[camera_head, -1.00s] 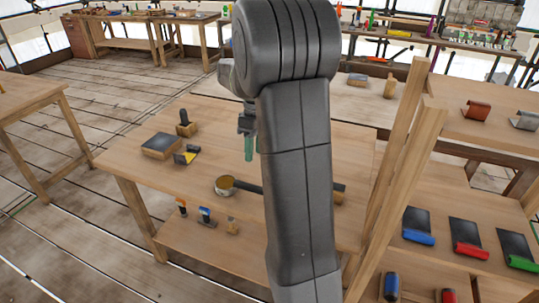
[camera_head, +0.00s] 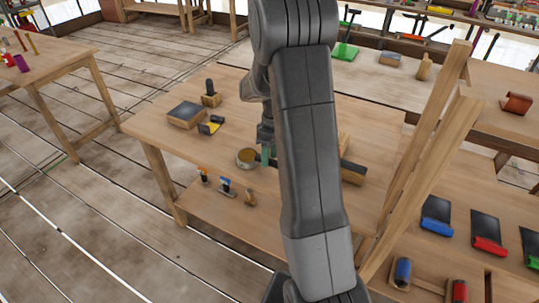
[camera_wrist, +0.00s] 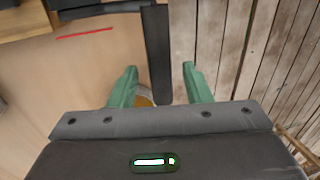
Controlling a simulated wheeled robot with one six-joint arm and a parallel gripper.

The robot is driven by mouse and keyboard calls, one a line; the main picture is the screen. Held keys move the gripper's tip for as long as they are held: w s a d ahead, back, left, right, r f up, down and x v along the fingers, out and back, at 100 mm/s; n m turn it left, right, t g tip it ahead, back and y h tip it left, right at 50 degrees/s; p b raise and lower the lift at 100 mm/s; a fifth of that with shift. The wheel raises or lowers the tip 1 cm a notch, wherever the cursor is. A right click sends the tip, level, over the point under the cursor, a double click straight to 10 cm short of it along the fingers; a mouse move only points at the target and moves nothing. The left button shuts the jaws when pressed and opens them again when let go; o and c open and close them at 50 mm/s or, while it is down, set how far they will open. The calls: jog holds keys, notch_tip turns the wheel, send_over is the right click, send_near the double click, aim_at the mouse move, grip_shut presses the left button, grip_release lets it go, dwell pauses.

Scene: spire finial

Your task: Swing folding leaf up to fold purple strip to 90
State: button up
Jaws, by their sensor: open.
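My gripper (camera_head: 265,157) is low over the middle bench, close to a round tub with amber contents. In the wrist view, its two green fingers (camera_wrist: 159,68) are apart, with a dark bar (camera_wrist: 158,45) showing between them. The bar joins a dark crosspiece (camera_wrist: 100,9) at the top of that view. It looks like part of the folding leaf, but I cannot be sure. I cannot tell whether either finger touches it. In the head view, a dark piece (camera_head: 352,171) shows right of my arm, which hides the middle. I cannot make out the purple strip.
The amber tub (camera_head: 247,158) stands beside my gripper, partly hidden in the wrist view. A dark-topped block (camera_head: 186,114) and a yellow-and-black item (camera_head: 211,126) lie at the bench's left. Wooden posts (camera_head: 425,165) rise at right. The bench's front left is clear.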

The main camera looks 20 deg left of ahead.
jog(key=shift+s+f, duration=0.1)
jog(key=shift+f, duration=0.3)
grip_shut()
jog(key=shift+r, duration=0.1)
